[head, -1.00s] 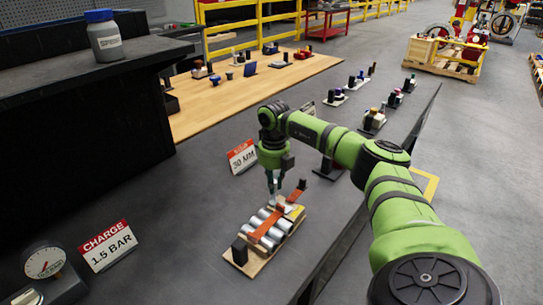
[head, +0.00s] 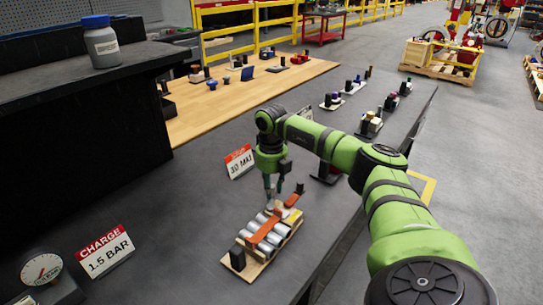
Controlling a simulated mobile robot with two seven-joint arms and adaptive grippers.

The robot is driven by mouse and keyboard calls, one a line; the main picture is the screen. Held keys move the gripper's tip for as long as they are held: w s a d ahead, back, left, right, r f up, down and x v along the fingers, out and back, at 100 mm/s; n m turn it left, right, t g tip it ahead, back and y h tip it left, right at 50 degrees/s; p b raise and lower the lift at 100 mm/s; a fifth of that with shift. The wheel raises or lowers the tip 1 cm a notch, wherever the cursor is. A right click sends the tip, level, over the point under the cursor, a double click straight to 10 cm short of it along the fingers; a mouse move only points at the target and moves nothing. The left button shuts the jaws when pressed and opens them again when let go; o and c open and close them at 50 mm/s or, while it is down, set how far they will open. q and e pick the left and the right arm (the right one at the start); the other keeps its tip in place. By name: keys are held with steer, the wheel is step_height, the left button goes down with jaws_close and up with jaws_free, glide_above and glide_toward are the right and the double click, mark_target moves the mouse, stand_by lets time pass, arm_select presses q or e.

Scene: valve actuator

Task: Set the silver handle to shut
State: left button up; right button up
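A wooden board (head: 257,268) on the dark bench carries several silver cylinders (head: 250,226) under an orange strap (head: 264,230), with black blocks at its ends. My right gripper (head: 273,198) points down over the far end of this board. Its two fingers look slightly apart, and I see nothing clearly held between them. A small pale piece lies just under the fingertips; I cannot tell whether it is the silver handle or whether the fingers touch it. The handle's position cannot be read at this size. My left gripper is not in view.
A red-and-white sign (head: 239,161) stands behind the board. A "CHARGE 1.5 BAR" sign (head: 105,250) and a gauge (head: 41,270) are at the front left. Several small devices line the bench's far right side. A dark raised shelf with a jar (head: 101,43) stands at left.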

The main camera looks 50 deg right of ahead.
step_height(320, 180, up, 12)
stand_by(0.4)
steer(key=shift+f, duration=0.1)
stand_by(0.3)
